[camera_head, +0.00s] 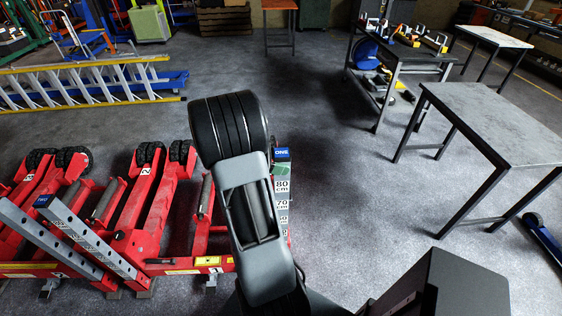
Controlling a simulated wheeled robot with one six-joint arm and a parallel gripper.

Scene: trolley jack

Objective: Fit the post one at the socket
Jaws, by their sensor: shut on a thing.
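Post one (282,187) is a grey bar with a blue "ONE" label at its top and height marks such as 80 and 70 cm down its face. It stands just right of my grey arm link, at the right end of the red trolley jack (148,205). My arm covers its left side. My gripper is hidden behind my arm, so its fingers and its hold on the post do not show. I cannot make out the socket or whether the post's lower end touches it. Post two (95,240), with a blue "TWO" label, is at the jack's left.
A yellow-edged ladder (85,82) lies behind the jack. A grey-topped table (490,118) stands at the right, with a tool-laden workbench (405,55) behind it. An orange-topped table (279,5) is at the back. The floor between jack and tables is clear.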

